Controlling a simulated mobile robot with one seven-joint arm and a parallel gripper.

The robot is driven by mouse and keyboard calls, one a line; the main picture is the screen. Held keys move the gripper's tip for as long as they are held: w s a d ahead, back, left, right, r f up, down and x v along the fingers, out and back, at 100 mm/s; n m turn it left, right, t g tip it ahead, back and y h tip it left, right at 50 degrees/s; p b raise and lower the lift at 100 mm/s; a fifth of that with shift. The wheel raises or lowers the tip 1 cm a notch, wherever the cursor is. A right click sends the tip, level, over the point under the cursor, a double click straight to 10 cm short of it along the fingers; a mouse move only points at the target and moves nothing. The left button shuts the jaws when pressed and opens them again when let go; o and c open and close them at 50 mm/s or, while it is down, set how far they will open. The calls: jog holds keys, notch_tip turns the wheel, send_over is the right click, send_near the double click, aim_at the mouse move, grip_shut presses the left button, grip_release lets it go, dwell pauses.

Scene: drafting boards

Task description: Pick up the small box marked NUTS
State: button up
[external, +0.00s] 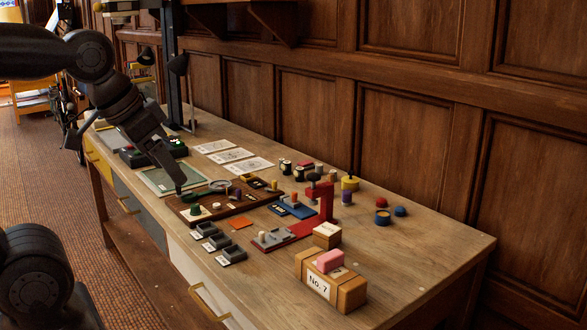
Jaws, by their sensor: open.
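I cannot read the word NUTS on anything in the external view. Small dark grey boxes with white labels stand in a short row at the table's front edge: one at the far end (204,230), one in the middle (218,241) and one at the near end (234,254). Their lettering is too small to read. A small light wooden box (327,235) farther right also has unreadable marks. My gripper (179,187) is open, pointing down above the left end of the brown tray, left of and beyond the grey boxes. Its fingertips are small and dark here.
The brown tray (242,209) holds several small parts. A red stand (325,203) rises behind the grey boxes. A wooden box marked No. 7 (347,297) with a pink block (330,260) stands near the front. White sheets (232,155) lie behind. The table's right end is clear.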

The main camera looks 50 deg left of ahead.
dwell(0.6)
jog(key=n+g, duration=0.1)
jog(key=n, duration=0.1)
send_over(327, 229)
jog(key=s, duration=0.2)
jog(key=shift+y, duration=0.3)
jog(key=f, duration=2.2)
jog(key=shift+w+a+f, duration=0.1)
jog(key=shift+w+f, duration=0.1)
jog(key=shift+f, duration=0.15)
jog(key=x, duration=0.4)
jog(key=shift+s+d+f, duration=0.2)
jog(key=shift+s+f, duration=0.1)
jog(key=shift+f, duration=0.15)
jog(key=shift+w+f, duration=0.2)
jog(key=shift+f, duration=0.1)
jog(key=shift+c, duration=0.4)
